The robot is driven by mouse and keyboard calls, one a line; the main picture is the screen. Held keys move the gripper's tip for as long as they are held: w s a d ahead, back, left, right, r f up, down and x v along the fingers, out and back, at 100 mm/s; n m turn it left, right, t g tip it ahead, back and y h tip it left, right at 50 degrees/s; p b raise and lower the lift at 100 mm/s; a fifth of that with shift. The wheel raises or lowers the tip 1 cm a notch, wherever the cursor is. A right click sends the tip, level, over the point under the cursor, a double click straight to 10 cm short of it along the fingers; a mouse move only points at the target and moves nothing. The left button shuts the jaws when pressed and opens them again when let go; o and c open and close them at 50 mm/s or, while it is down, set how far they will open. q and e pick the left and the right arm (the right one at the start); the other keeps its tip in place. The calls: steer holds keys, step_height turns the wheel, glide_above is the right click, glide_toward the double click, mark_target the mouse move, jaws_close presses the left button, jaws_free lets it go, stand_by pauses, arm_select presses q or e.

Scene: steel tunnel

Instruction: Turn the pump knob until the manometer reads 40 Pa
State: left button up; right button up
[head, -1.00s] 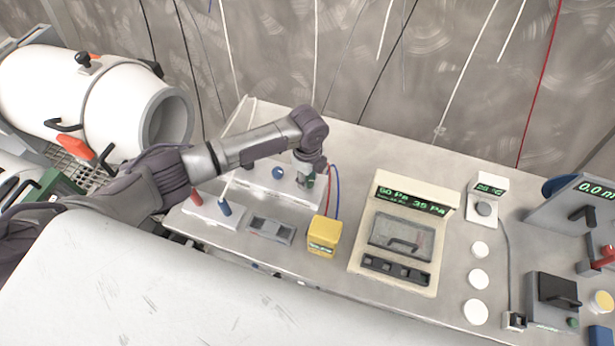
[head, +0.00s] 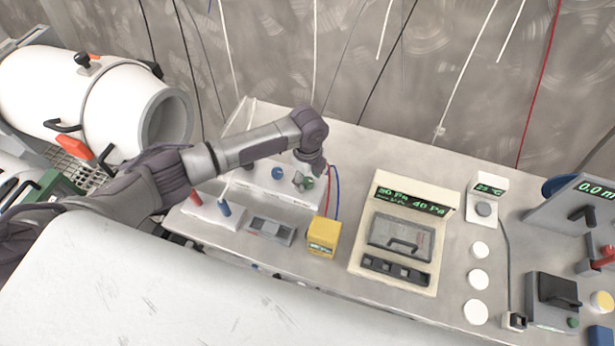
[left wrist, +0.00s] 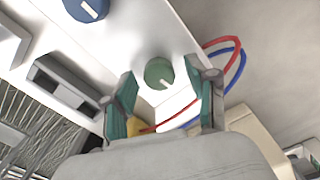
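The manometer (head: 408,225) is a cream box with a green digital display; its right-hand figure reads 40 Pa, and its left-hand figure is too small to read surely. A green knob (left wrist: 158,73) with a white mark sits on a white panel box. It also shows in the head view (head: 309,183). My left gripper (left wrist: 161,66) is open, its two teal-padded fingers on either side of the green knob, with gaps showing between pads and knob. In the head view, my left gripper (head: 304,180) is at this knob. My right gripper is out of view.
A blue knob (head: 278,173) sits left of the green one on the same box. A yellow block (head: 323,237) with red and blue wires stands in front. A small display box (head: 483,200) and white discs (head: 478,279) are further right. A white cylinder (head: 110,95) lies at left.

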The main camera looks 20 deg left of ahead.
mark_target(308, 180)
arm_select(q)
step_height(308, 180, up, 12)
stand_by(0.7)
stand_by(0.4)
